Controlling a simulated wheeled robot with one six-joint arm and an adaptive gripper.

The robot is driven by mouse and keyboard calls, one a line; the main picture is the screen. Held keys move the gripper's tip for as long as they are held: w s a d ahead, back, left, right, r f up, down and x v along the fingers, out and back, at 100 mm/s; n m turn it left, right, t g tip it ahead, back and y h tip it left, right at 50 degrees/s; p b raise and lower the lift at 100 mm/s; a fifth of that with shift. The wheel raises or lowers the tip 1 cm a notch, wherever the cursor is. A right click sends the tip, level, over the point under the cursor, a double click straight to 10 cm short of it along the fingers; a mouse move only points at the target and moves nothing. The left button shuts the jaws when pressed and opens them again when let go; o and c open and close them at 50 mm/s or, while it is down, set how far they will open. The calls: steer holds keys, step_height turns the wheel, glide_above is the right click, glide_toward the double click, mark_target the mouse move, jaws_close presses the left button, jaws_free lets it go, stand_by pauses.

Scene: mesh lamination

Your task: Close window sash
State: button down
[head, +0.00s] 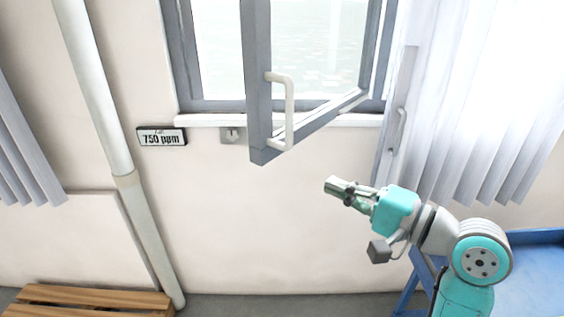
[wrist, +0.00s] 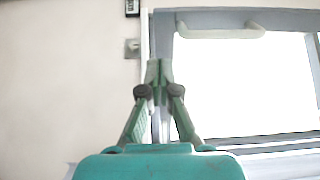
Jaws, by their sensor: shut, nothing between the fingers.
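The grey-framed window sash (head: 259,120) stands swung open into the room in the head view. Its free edge juts toward me on the left, and its far edge meets the window frame on the right. A white bar handle (head: 289,112) is on the sash near the free edge. In the wrist view the sash frame (wrist: 163,40) and the handle (wrist: 222,31) show beyond the fingers. My gripper (head: 335,186) is shut and empty, right of and below the sash corner in the head view. Its closed fingertips also show in the wrist view (wrist: 159,68), apart from the handle.
The fixed window frame (head: 187,60) surrounds the opening, with a white sill (head: 205,119) below. A second handle (head: 398,130) is on a grey panel at right, beside white curtains (head: 475,100).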

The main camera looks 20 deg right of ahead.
mark_target(267, 155)
steer(key=x, duration=0.9)
steer(key=r+x, duration=0.1)
steer(key=x, duration=0.3)
steer(key=shift+a, duration=0.35)
steer(key=shift+w, duration=0.1)
